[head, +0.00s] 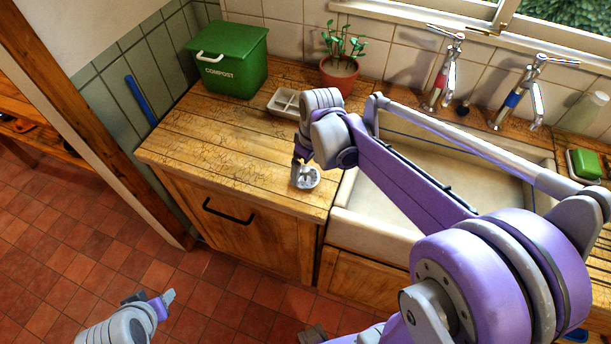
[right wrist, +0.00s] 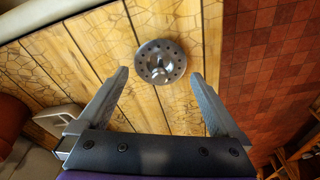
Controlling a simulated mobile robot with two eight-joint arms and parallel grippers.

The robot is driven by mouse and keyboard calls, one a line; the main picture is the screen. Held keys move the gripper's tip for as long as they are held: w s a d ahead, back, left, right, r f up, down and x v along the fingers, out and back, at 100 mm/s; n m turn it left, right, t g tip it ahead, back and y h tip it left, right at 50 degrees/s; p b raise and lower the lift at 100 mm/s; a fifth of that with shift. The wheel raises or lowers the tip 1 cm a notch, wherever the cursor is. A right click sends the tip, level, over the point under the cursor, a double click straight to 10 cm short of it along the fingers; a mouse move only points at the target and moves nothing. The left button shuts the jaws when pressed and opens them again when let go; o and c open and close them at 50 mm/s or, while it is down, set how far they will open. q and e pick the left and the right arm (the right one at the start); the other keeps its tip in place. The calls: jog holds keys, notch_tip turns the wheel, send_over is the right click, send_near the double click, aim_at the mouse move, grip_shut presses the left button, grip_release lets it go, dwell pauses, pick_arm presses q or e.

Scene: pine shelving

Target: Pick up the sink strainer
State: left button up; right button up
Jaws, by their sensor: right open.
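The sink strainer (head: 308,179) is a round silver metal disc with holes and a raised middle. It lies on the wooden counter near its front edge, left of the sink. In the right wrist view the strainer (right wrist: 160,54) shows ahead, between the lines of my fingers and apart from both. My right gripper (head: 299,170) is open and empty, pointing down close above the strainer and partly hiding it in the head view; its two fingers show in the right wrist view (right wrist: 160,76). My left gripper (head: 168,297) is low over the floor, and its jaw gap is unclear.
A green compost bin (head: 229,62), a potted plant (head: 340,73) and a pale divided tray (head: 283,103) stand at the back of the counter. The white sink (head: 372,203) is on the right, partly behind my right arm. The counter's left part is clear.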

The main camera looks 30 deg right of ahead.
aim_at(306, 175)
jog(key=shift+w+f, duration=0.2)
jog(key=shift+f, duration=0.95)
jog(key=shift+a, duration=0.1)
jog(key=c, duration=1)
